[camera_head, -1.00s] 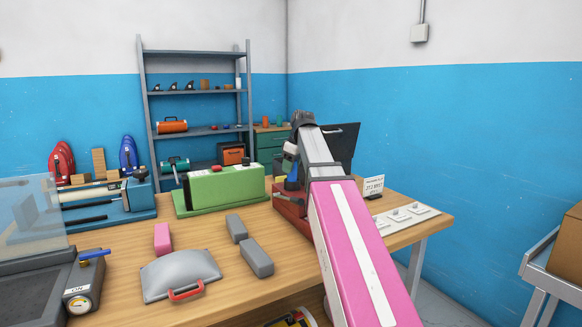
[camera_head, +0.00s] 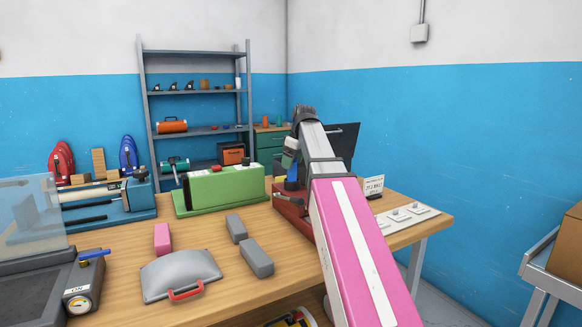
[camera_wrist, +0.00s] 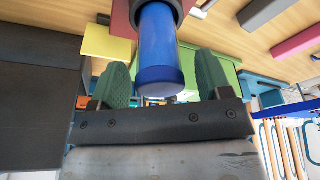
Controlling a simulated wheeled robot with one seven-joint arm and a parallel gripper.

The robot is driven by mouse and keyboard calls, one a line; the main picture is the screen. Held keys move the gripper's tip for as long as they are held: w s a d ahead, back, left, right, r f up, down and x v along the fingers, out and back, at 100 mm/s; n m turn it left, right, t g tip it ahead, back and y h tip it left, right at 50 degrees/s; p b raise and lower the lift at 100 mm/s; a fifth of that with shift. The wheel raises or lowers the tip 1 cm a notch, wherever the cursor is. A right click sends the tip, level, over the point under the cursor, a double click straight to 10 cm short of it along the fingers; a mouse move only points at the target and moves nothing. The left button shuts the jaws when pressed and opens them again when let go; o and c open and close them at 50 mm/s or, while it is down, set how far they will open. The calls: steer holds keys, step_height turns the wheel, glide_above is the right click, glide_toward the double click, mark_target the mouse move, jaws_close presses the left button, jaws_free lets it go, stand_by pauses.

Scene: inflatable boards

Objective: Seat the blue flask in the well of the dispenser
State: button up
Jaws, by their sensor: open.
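The blue flask (camera_wrist: 158,50) stands with one end inside a dark ring (camera_wrist: 181,13) on a red body, which looks like the well of the dispenser (camera_wrist: 122,20). I cannot tell how deep it sits. In the head view the red dispenser (camera_head: 287,206) is on the bench, partly behind my arm, with a bit of the blue flask (camera_head: 291,184) showing above it. My gripper (camera_wrist: 161,62) is open, its green fingers on either side of the flask's free end with gaps. In the head view my gripper (camera_head: 290,158) is just above the flask.
A green machine (camera_head: 222,188) stands left of the dispenser. Grey blocks (camera_head: 256,262), a pink block (camera_head: 162,239) and a grey case with a red handle (camera_head: 180,275) lie in front. A dark screen (camera_head: 346,146) stands behind my arm. Small cards lie at the right.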

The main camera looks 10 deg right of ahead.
steer(key=v, duration=1)
